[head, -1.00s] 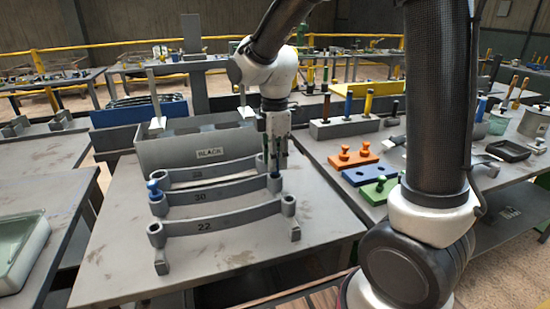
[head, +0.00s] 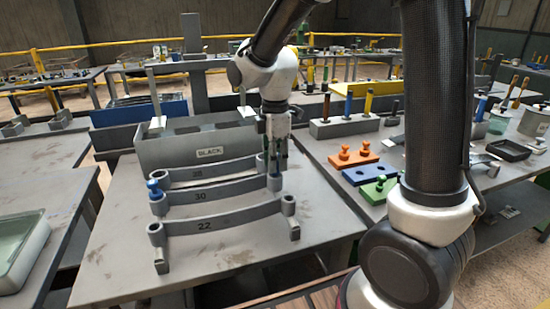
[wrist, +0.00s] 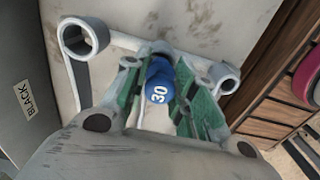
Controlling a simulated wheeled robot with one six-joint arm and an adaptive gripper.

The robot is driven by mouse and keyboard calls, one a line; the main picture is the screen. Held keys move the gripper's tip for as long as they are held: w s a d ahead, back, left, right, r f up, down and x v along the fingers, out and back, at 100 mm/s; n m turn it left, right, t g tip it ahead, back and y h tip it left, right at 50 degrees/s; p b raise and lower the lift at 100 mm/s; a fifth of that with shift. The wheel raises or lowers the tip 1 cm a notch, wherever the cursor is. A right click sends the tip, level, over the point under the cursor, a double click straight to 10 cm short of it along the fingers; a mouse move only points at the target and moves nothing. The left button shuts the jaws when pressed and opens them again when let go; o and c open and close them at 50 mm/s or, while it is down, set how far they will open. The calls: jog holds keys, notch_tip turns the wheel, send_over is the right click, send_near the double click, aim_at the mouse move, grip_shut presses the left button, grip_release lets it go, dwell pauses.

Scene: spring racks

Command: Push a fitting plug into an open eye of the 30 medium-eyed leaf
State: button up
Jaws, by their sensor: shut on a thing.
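The leaf marked 30 (head: 215,193) is the middle of three grey curved leaves on the table. A blue plug (head: 154,190) stands in its left eye. My gripper (head: 276,163) is at its right eye, fingers pointing down. In the wrist view the green-padded fingers (wrist: 160,95) are shut on a second blue plug (wrist: 158,82), marked 30. This plug is at the right eye in the head view; the fingers hide how deep it sits. The leaf marked 22 (head: 225,220) is in front, with open eyes. Another leaf (head: 200,174) is behind, its number hard to read.
A grey bin marked BLACK (head: 210,153) stands close behind the leaves. On the right table are an orange block (head: 352,160) with orange plugs, a blue block (head: 367,174) without plugs, and a green block (head: 382,190) with a green plug. The table's front is clear.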

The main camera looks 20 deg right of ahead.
jog(key=shift+f, duration=1.05)
jog(key=o, duration=1.4)
jog(key=shift+o, duration=0.2)
jog(key=shift+r, duration=3.5)
